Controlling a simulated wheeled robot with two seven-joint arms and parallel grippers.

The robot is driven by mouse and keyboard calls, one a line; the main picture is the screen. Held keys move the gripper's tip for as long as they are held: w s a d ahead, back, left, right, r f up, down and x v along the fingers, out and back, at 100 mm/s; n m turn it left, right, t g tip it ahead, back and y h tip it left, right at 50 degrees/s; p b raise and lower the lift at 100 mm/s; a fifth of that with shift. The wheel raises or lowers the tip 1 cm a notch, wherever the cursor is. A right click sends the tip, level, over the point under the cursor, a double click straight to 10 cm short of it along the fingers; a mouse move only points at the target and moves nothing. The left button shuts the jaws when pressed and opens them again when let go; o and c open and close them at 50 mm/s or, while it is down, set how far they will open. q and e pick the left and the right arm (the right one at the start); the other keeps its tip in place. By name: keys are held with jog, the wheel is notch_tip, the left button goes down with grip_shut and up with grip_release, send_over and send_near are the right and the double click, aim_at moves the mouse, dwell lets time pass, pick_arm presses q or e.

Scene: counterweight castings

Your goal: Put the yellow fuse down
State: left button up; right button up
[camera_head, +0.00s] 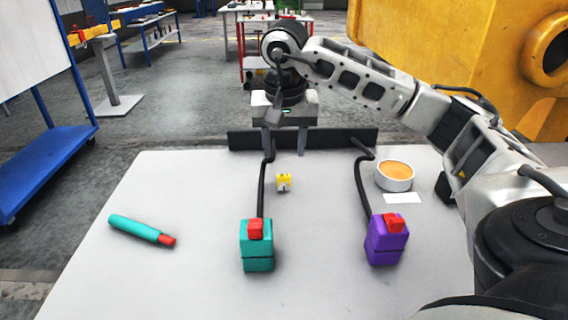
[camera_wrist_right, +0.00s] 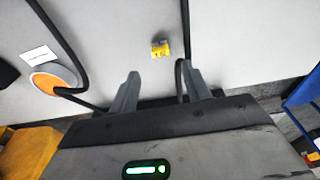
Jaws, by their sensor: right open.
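The small yellow fuse (camera_head: 284,182) stands on the white table between the two black cables. It also shows in the right wrist view (camera_wrist_right: 160,49), ahead of the fingertips and apart from them. My right gripper (camera_head: 284,146) is open and empty, over the far edge of the table, behind the fuse. Its two spread fingers show in the right wrist view (camera_wrist_right: 158,70). My left gripper is in neither view.
A teal block (camera_head: 257,250) and a purple block (camera_head: 384,248), both red-topped, stand on the table with cables to a black rail (camera_head: 340,140). A teal tool (camera_head: 135,229) lies left. A white bowl (camera_head: 395,180) and a white card (camera_head: 402,198) are right.

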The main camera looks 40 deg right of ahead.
jog(key=r, duration=0.4)
jog(key=shift+s+a+r, duration=0.25)
jog(key=shift+r, duration=0.15)
